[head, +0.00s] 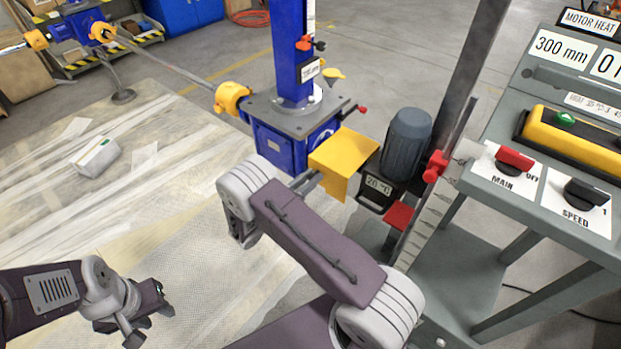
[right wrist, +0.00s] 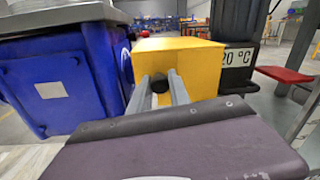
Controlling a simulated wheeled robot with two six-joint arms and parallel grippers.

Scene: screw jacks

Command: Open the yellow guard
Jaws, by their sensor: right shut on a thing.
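The yellow guard (head: 345,158) is a box-like cover between the blue jack housing (head: 275,145) and the grey motor (head: 407,142). In the right wrist view the guard (right wrist: 195,54) fills the middle, with a black knob (right wrist: 160,83) on its near side. My right gripper (right wrist: 161,90) has its two grey fingers closed around this knob. In the head view its fingers (head: 307,183) show only partly, just left of the guard. My left gripper (head: 150,318) is low at the left, away from the guard; its finger gap is unclear.
A grey control desk (head: 520,195) with red and black switches stands at the right. A shaft runs left from the jack to another blue unit (head: 75,25).

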